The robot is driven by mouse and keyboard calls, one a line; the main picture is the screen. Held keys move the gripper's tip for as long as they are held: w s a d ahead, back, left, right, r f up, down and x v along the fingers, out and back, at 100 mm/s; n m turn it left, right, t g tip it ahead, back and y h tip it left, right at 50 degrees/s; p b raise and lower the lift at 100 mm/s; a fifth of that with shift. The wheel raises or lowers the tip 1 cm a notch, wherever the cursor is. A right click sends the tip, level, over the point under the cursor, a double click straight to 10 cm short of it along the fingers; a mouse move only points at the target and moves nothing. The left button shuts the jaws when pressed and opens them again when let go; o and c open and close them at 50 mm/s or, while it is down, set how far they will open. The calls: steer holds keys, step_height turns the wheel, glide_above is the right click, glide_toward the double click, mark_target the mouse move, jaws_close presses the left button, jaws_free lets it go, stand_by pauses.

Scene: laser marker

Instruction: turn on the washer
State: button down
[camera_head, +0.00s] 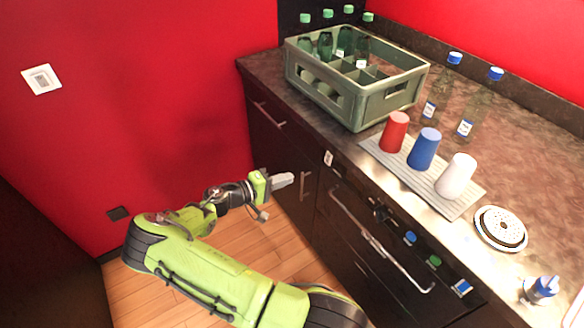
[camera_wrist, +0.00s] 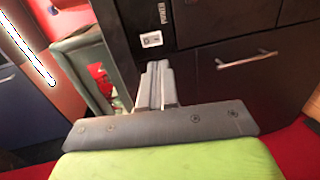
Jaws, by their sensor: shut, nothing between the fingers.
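The washer front (camera_head: 350,220) is dark, built in under the counter, with a long metal handle (camera_head: 372,240). A small white power switch (camera_head: 328,157) sits at its upper left corner. In the wrist view the white switch (camera_wrist: 151,40) shows beside small vertical lettering that seems to read POWER. My gripper (camera_head: 289,179) is shut and empty, in front of the cabinet, to the lower left of the switch in the head view. In the wrist view its fingertips (camera_wrist: 157,66) lie just below the switch in the picture. I cannot tell how wide the gap is.
Blue and green buttons (camera_head: 434,261) line the washer's top edge to the right. The counter above holds a green bottle crate (camera_head: 376,104), a tray (camera_head: 460,206) with red, blue and white cups, and two clear bottles (camera_head: 440,88). A drawer handle (camera_wrist: 247,60) shows near my gripper. Open floor lies left.

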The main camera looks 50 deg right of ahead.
mark_target(327, 163)
steer(key=shift+w+f, duration=0.1)
steer(key=shift+w, duration=0.2)
steer(key=b+x, duration=0.1)
steer(key=x, duration=1.3)
steer(key=shift+w+b, duration=0.15)
steer(key=shift+b, duration=0.2)
